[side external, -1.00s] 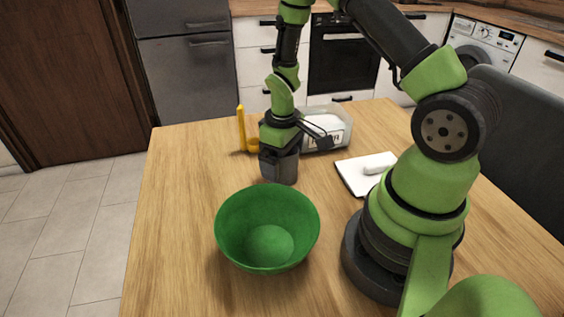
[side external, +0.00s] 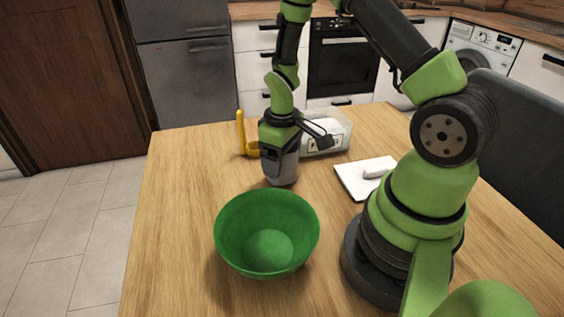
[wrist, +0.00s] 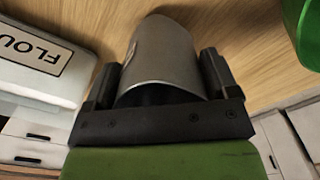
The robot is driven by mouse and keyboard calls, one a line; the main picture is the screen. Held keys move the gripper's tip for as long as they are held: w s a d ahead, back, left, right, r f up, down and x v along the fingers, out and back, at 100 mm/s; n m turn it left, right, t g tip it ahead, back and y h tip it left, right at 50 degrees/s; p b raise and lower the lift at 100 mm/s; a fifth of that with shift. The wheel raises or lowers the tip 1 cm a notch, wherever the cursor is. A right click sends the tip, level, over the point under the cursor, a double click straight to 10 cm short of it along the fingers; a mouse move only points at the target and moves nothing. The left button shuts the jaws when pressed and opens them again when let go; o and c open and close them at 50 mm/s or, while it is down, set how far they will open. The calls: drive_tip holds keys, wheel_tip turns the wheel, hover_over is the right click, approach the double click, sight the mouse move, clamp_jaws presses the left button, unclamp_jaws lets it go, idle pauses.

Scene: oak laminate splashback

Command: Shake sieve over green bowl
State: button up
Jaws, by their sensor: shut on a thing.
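My gripper (wrist: 160,85) is shut on a grey metal cup-shaped thing, which I take to be the sieve (wrist: 165,50). One finger is on each side of it. In the side external view the sieve (side external: 285,172) hangs below my gripper (side external: 278,160), behind the green bowl. I cannot tell whether it touches the table. The green bowl (side external: 268,245) stands upright at the front of the table, and its visible inside looks empty. Its rim also shows at the top right of the wrist view (wrist: 306,28).
A white board (side external: 352,180) with a small white object (side external: 378,171) lies to the right. The table left of the bowl is clear.

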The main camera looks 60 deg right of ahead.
drive_tip(key=r, duration=0.5)
drive_tip(key=a+r, duration=0.1)
drive_tip(key=r, duration=0.2)
drive_tip(key=shift+r, duration=0.2)
drive_tip(key=s+a+r+n, duration=0.2)
drive_tip(key=s+a+n, duration=0.15)
drive_tip(key=a, duration=0.45)
drive_tip(key=s+a+r+n, duration=0.2)
drive_tip(key=s+a, duration=0.2)
drive_tip(key=a, duration=0.4)
drive_tip(key=shift+w+f, duration=0.2)
drive_tip(key=shift+f, duration=2.1)
drive_tip(key=shift+d, duration=0.1)
drive_tip(key=shift+a, duration=0.9)
